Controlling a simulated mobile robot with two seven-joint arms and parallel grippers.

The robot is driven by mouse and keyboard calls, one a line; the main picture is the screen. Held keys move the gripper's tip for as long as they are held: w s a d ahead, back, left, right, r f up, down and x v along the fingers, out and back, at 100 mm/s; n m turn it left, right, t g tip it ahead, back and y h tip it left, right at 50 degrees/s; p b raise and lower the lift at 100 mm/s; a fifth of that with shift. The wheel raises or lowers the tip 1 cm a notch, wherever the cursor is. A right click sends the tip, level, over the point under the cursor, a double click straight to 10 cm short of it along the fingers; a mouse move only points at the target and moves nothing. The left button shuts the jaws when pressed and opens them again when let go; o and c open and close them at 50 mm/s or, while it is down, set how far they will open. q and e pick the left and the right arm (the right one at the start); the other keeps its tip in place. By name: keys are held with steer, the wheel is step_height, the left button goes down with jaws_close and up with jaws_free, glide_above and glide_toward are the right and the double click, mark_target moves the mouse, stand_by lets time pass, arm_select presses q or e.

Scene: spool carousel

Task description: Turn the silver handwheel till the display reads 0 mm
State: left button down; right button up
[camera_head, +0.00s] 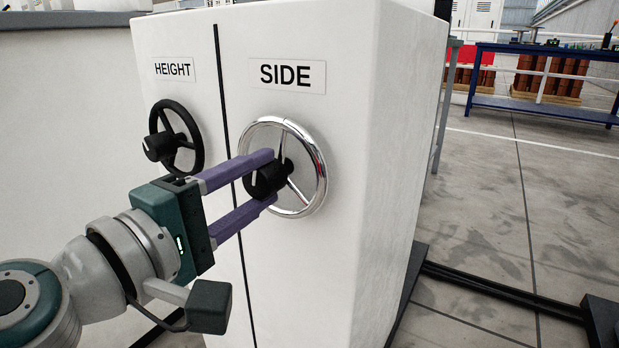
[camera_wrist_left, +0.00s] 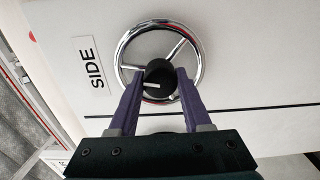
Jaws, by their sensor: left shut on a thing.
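The silver handwheel (camera_head: 320,168) is on the white cabinet front under the SIDE label (camera_head: 287,75). It has a bright rim, thin spokes and a black hub (camera_head: 268,180) with a white mark. My left gripper (camera_head: 270,177) has its two purple fingers on either side of the hub and is shut on it. The left wrist view also shows the handwheel (camera_wrist_left: 203,62) and the hub (camera_wrist_left: 158,76) between the fingertips. No display shows in either view. My right gripper is not in view.
A black handwheel (camera_head: 198,140) under the HEIGHT label (camera_head: 174,69) is left of the silver one, close to my left gripper. A dark vertical seam runs between them. Open grey floor (camera_head: 480,215) lies right of the cabinet (camera_head: 385,130). A blue table (camera_head: 545,95) stands farther back.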

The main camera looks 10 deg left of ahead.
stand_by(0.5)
arm_select(q)
steer(key=shift+c, duration=1.7)
jaws_free()
steer(key=b+v, duration=0.1)
steer(key=v, duration=0.9)
steer(key=shift+b, duration=0.4)
steer(key=shift+r, duration=0.1)
